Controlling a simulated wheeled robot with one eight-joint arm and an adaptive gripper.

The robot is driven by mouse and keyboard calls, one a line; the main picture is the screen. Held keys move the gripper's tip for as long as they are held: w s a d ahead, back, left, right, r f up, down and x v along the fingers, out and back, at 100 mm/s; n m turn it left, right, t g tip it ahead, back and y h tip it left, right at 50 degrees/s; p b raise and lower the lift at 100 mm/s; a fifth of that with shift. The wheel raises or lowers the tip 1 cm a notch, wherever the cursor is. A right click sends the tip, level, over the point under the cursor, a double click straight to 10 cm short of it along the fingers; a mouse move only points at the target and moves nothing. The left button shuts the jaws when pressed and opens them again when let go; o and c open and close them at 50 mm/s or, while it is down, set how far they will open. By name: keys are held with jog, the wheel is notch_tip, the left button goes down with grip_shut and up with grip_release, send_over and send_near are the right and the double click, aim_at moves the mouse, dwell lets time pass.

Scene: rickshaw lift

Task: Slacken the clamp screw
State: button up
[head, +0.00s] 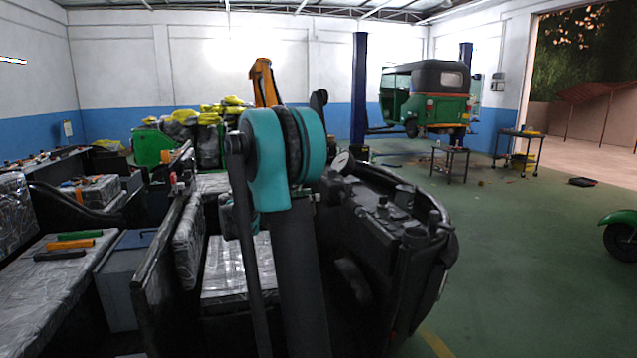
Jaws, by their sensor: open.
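I cannot make out the clamp screw; it is hidden or too small to tell. A small red piece (173,179) shows on the dark panel edge left of my arm, but I cannot tell what it is. My teal and black arm stands in the middle of the head view and covers part of the stripped black vehicle body (425,255) behind it. A round gauge-like disc (341,161) shows at the top of that body. I cannot make out my gripper or its fingertips.
Plastic-wrapped seats (35,285) and a grey box (125,275) crowd the left. A green rickshaw (440,105) is raised by a blue lift post (359,95) at the back. A small table (450,150) stands beyond.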

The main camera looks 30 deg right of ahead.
jog(key=w, duration=0.1)
send_near(348, 182)
jog(key=d, duration=0.3)
jog(key=d+f, duration=0.1)
jog(key=d, duration=0.6)
jog(key=shift+w+f, duration=0.15)
jog(key=shift+w, duration=0.05)
grip_shut()
